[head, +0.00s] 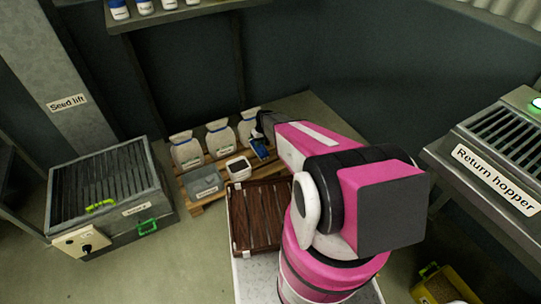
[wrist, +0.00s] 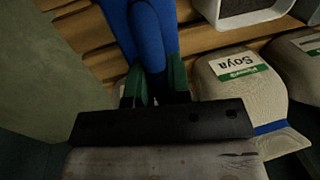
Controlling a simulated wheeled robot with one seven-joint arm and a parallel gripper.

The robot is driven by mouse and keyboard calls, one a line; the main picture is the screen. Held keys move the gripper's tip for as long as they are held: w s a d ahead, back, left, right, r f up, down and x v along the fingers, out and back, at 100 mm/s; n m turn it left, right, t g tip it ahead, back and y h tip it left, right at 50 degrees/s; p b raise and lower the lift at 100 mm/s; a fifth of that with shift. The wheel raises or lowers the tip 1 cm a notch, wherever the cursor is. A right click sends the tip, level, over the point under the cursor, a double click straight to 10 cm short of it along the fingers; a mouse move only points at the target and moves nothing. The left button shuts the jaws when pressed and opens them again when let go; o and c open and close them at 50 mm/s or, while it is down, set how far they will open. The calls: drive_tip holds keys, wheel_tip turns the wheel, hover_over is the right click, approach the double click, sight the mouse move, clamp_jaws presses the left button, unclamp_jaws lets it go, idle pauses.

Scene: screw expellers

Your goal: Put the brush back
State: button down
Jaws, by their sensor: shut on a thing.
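My gripper (head: 259,138) is at the end of my arm, over the right part of the wooden pallet (head: 196,211) by the back wall. In the wrist view its dark green fingers (wrist: 157,88) are shut on a blue thing (wrist: 153,35), which I take to be the brush by its handle. The blue brush also shows in the head view (head: 260,149), just below the gripper and beside a white sack. Its far end is out of the wrist view, so I cannot tell whether it touches the pallet.
White sacks (head: 186,150) stand along the pallet; one reads Soya (wrist: 238,75). A grey box (head: 203,187) and a white bin (head: 238,167) are in front. A slatted brown tray (head: 239,225) lies nearer. The seed lift (head: 80,190) is left, the return hopper (head: 495,180) right.

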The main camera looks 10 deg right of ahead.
drive_tip(key=shift+s+d+f, duration=0.25)
drive_tip(key=shift+d+f, duration=0.75)
drive_tip(key=shift+f, duration=0.3)
drive_tip(key=shift+s+d+f, duration=0.3)
drive_tip(key=shift+d+f, duration=0.7)
drive_tip(key=shift+f, duration=0.25)
drive_tip(key=shift+s+d+f, duration=0.25)
drive_tip(key=shift+d+f, duration=0.75)
drive_tip(key=shift+f, duration=0.3)
drive_tip(key=shift+f, duration=0.1)
drive_tip(key=c, duration=1.1)
unclamp_jaws()
drive_tip(key=shift+o, duration=0.2)
wheel_tip(320, 180, up, 12)
drive_tip(key=d, duration=0.2)
drive_tip(key=s+a+r+m+h, duration=0.1)
drive_tip(key=s+r, duration=0.9)
drive_tip(key=r, duration=0.3)
drive_tip(key=s+a+r+m+h, duration=0.1)
drive_tip(key=s+r+m, duration=0.1)
drive_tip(key=s+r, duration=0.9)
wheel_tip(320, 180, up, 3)
drive_tip(key=shift+s+r+m+t, duration=0.15)
drive_tip(key=shift+m+t, duration=0.15)
